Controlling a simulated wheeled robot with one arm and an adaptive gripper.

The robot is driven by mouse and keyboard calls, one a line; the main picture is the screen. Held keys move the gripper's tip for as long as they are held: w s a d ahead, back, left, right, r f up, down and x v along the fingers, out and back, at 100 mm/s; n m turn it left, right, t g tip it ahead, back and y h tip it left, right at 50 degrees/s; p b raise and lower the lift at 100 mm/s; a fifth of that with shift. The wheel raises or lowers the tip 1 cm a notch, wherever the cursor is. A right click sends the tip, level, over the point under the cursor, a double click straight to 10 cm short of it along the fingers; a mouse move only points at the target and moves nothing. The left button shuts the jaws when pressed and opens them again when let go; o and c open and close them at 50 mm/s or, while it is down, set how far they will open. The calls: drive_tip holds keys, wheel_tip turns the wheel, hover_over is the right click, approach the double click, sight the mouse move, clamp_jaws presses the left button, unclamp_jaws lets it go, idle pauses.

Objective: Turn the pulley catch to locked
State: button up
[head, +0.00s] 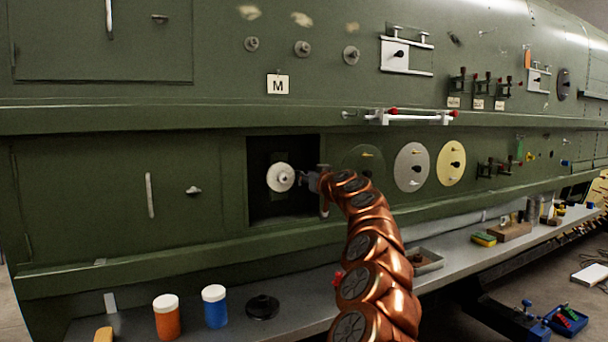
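A pale round pulley (280,177) with a grey hub sits inside a dark square recess (262,213) in the green fuselage side. My copper-coloured segmented arm reaches up from the bottom of the head view. My gripper (304,177) is small and dark at its tip, at the right part of the recess, just right of the pulley hub. Whether it touches the pulley is unclear. A narrow upright piece (324,207) shows at the recess's right edge, partly behind my arm. I cannot tell whether it is the catch, nor its setting. The gripper's fingers are too small to read.
A white bar with red ends (418,118) projects above and right of my arm. Discs (411,167) and red-tipped levers (485,168) lie farther right. The shelf (290,308) below holds an orange jar (167,320), a blue jar (215,309) and a black round part (262,307).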

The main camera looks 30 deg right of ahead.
drive_tip(key=shift+w+d+p, duration=0.1)
drive_tip(key=shift+w+p, duration=0.3)
drive_tip(key=shift+w, duration=0.5)
drive_tip(key=shift+w, duration=0.1)
clamp_jaws()
